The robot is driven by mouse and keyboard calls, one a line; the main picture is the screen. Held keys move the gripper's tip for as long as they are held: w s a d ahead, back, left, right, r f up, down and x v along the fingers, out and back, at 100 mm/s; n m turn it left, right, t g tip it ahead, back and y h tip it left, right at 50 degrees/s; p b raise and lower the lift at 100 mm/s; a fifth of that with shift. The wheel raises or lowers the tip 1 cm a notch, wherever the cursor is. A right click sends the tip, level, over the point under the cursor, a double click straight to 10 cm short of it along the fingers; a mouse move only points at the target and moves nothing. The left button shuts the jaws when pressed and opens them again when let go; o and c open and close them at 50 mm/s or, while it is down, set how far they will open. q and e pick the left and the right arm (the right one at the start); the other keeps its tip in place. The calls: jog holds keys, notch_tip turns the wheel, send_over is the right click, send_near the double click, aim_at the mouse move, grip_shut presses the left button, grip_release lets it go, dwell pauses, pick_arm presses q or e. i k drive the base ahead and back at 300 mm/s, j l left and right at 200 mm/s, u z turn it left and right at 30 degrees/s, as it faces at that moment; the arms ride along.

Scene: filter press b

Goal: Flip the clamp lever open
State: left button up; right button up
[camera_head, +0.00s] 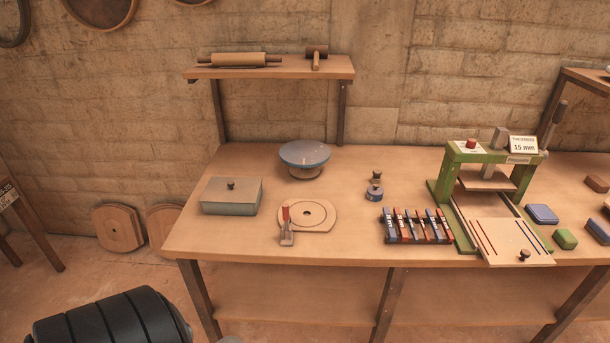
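A small toggle clamp (287,238) with a red-tipped lever (286,213) stands at the front left edge of a round wooden plate (318,216) on the bench. The lever points upward. Whether the clamp presses on the plate is too small to tell. Neither of my grippers is in view. A dark ribbed part at the bottom left may be mine.
The wooden bench (365,245) also holds a lidded box (231,196), a blue bowl (305,155), a small dark weight (375,188), a rack of colored clips (416,226) and a green press (445,178). A shelf (270,73) stands behind. Bench surface around the clamp is mostly free.

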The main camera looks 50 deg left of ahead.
aim_at(287, 219)
jog(key=j+z, duration=0.25)
jog(key=j, duration=0.15)
jog(key=k+j+z, duration=0.25)
jog(key=j, duration=0.15)
jog(key=j+z, duration=0.25)
jog(key=j, duration=0.15)
jog(key=k+j, duration=0.15)
jog(key=j, duration=0.3)
jog(key=k+j+z, duration=0.1)
jog(key=j, duration=0.35)
jog(key=k+j, duration=0.25)
jog(key=j, duration=0.15)
jog(key=k+j, duration=0.2)
jog(key=j, duration=0.25)
jog(key=k+j+z, duration=0.1)
jog(key=j, duration=0.3)
jog(key=k+j, duration=0.3)
jog(key=j, duration=0.15)
jog(key=k+j+z, duration=0.1)
jog(key=j, duration=0.3)
jog(key=k+z, duration=0.1)
jog(key=k+j, duration=0.05)
jog(key=k, duration=0.05)
